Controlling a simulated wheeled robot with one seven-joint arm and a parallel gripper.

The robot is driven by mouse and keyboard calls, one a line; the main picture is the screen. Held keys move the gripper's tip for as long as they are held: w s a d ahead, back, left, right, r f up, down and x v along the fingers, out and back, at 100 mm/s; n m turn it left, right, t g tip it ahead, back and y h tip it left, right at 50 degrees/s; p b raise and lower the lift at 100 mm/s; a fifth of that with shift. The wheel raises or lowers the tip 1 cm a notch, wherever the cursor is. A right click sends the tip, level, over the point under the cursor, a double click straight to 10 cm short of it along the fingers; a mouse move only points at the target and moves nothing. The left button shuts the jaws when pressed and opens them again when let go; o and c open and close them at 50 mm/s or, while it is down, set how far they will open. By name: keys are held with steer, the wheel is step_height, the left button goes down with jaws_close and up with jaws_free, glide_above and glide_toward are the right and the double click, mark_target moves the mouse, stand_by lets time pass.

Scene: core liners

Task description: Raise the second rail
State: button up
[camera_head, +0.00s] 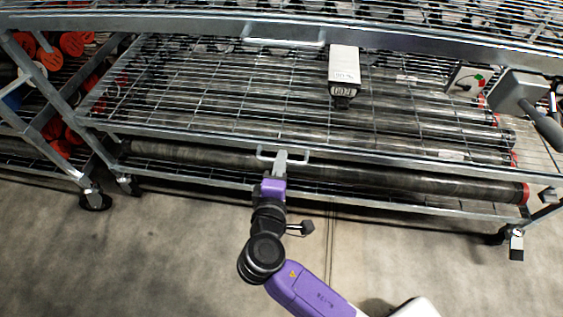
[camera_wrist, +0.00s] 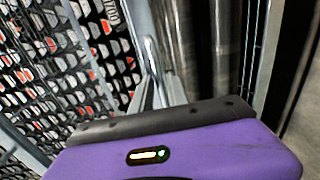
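The second rail (camera_head: 376,163) is a grey metal front bar of the wire rack, below the upper rail (camera_head: 430,48). A bent metal handle (camera_head: 302,154) is fixed to it. My gripper (camera_head: 281,156) is at this handle, its grey fingers overlapping the handle's middle. In the wrist view, the handle (camera_wrist: 152,58) rises just beyond my purple gripper body, near the rail.
Long dark core tubes (camera_head: 400,182) lie on the shelf below the second rail. A white labelled box (camera_head: 344,66) hangs over the mesh. A neighbouring rack (camera_head: 45,165) holds red-capped tubes at left. The concrete floor (camera_head: 120,260) in front is clear.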

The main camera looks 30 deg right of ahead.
steer(key=shift+w+d+f, duration=0.15)
steer(key=shift+w+d, duration=0.25)
steer(key=shift+w, duration=0.1)
jaws_close()
stand_by(1.2)
